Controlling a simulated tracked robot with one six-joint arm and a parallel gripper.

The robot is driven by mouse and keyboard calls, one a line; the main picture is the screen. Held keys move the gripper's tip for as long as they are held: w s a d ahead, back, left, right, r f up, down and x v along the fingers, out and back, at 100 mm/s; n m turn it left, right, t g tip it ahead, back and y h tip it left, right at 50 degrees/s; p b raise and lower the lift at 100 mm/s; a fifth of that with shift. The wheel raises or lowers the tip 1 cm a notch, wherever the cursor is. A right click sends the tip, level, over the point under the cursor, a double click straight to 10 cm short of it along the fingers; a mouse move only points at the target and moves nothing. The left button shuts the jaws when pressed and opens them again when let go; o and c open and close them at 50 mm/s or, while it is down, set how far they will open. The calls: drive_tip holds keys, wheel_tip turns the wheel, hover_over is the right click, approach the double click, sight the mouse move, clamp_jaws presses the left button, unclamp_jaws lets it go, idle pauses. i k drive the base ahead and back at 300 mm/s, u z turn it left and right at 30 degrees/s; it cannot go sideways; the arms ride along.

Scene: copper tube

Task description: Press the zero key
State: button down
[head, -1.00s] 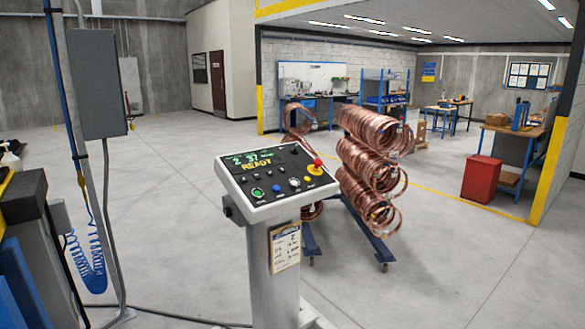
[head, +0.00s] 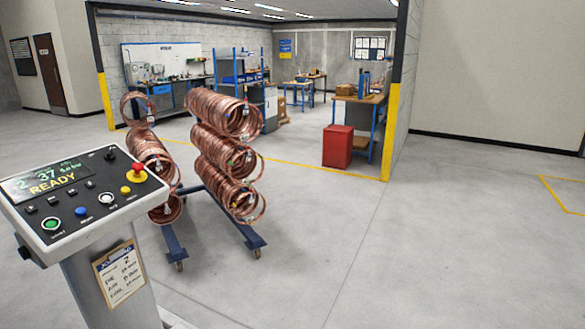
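The control console (head: 88,200) stands at the left edge of the head view, on a grey post. Its display (head: 46,182) reads "READY" in yellow below green digits. Its sloped face carries several small black keys, a green button (head: 51,223), a blue button (head: 82,211), a white button (head: 106,198) and a red mushroom button (head: 136,172) on a yellow base. The labels are too small to tell which one is the zero key. My gripper is not in view.
A wheeled blue rack (head: 224,224) with copper coils (head: 226,147) stands just right of and behind the console. A clipboard (head: 120,274) hangs on the post. A red bin (head: 338,146) and workbench stand further back. The floor (head: 420,250) at right is clear.

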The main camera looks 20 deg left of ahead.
sight(90, 185)
drive_tip(key=i, duration=0.8)
drive_tip(key=u, duration=3.65)
drive_tip(key=i, duration=0.4)
drive_tip(key=z, duration=0.2)
